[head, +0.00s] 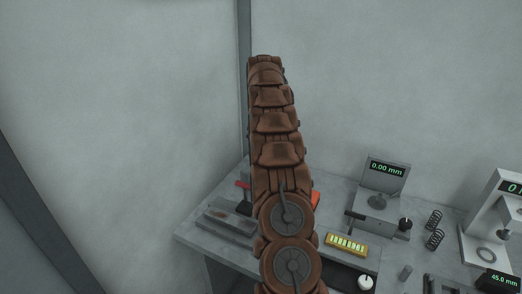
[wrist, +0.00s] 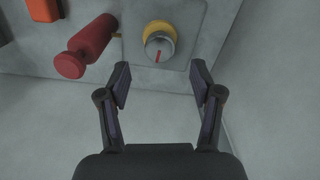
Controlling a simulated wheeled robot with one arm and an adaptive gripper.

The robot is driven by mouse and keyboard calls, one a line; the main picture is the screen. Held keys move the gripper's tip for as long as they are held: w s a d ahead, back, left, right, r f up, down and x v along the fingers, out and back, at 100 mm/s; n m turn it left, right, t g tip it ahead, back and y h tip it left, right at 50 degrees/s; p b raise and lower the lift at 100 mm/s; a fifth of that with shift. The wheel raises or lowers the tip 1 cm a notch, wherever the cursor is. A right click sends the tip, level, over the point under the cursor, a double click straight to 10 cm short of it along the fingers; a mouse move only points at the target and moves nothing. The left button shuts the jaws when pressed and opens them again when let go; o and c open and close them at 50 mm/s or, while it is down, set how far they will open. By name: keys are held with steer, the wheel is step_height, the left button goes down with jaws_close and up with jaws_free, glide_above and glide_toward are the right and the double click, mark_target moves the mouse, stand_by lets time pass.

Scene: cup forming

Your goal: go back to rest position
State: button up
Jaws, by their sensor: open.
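My gripper (wrist: 160,84) shows in the wrist view with its two dark fingers spread apart and nothing between them. Just beyond the fingertips is a grey round knob (wrist: 158,44) with a yellow ring and a red mark, on a grey plate. A red handle (wrist: 86,46) is to the left of the knob. The fingers look clear of both, though the exact gap is hard to judge. In the head view my brown arm rises through the middle, and my gripper cannot be made out there.
A light device (head: 497,215) stands at right. An orange block (wrist: 17,7) shows at the wrist view's corner.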

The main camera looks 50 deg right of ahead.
steer(key=shift+r, duration=0.2)
stand_by(0.5)
steer(key=shift+a+r, duration=0.15)
steer(key=shift+a, duration=0.25)
steer(key=s+a+r+n, duration=0.2)
steer(key=a+r, duration=0.1)
steer(key=a, duration=0.6)
steer(key=s+a+r+n, duration=0.2)
steer(key=s+a, duration=0.1)
steer(key=a, duration=0.6)
steer(key=s+a+r+n, duration=0.2)
steer(key=a+r, duration=0.1)
steer(key=a, duration=0.6)
steer(key=s+a+f+n, duration=0.2)
steer(key=s+a, duration=0.4)
steer(key=s, duration=0.3)
steer(key=s+a+f+n+g, duration=0.1)
steer(key=s+a, duration=0.4)
steer(key=s, duration=0.5)
steer(key=s+a+f+n, duration=0.3)
steer(key=s+a, duration=0.3)
steer(key=s, duration=0.3)
steer(key=shift+s+a+f+n+g, duration=0.15)
steer(key=shift+a+f+n+g, duration=0.2)
steer(key=shift+f, duration=0.25)
